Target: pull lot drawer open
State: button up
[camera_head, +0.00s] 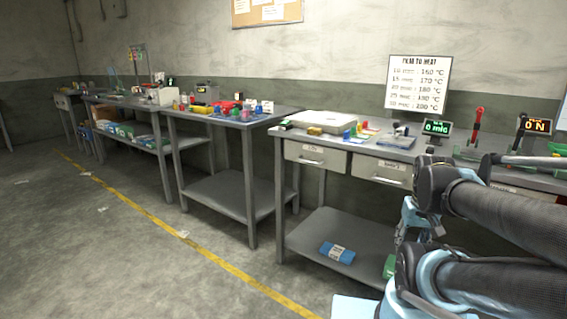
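The workbench at the right has grey drawers under its top, each with a small label too small to read. The left drawer (317,156) and the middle drawer (380,170) look shut, with pale bar handles on their fronts. A third drawer front (512,189) shows partly behind my arm. I cannot tell which one is the lot drawer. My arm's dark links and light-blue joints fill the lower right, in front of the bench's right part. I cannot make out my gripper's fingers in this view.
The bench top (300,131) holds a pale flat case (322,122), small coloured items and lit displays (437,128). A lower shelf (322,236) holds a blue packet (337,252). More benches stand to the left. The floor in front, with a yellow line (215,262), is mostly clear.

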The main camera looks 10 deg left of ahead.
aim_at(330, 158)
jog(key=u, duration=0.65)
jog(key=k, duration=1.3)
jog(key=z, duration=0.55)
jog(key=i, duration=1.85)
jog(key=u, duration=0.45)
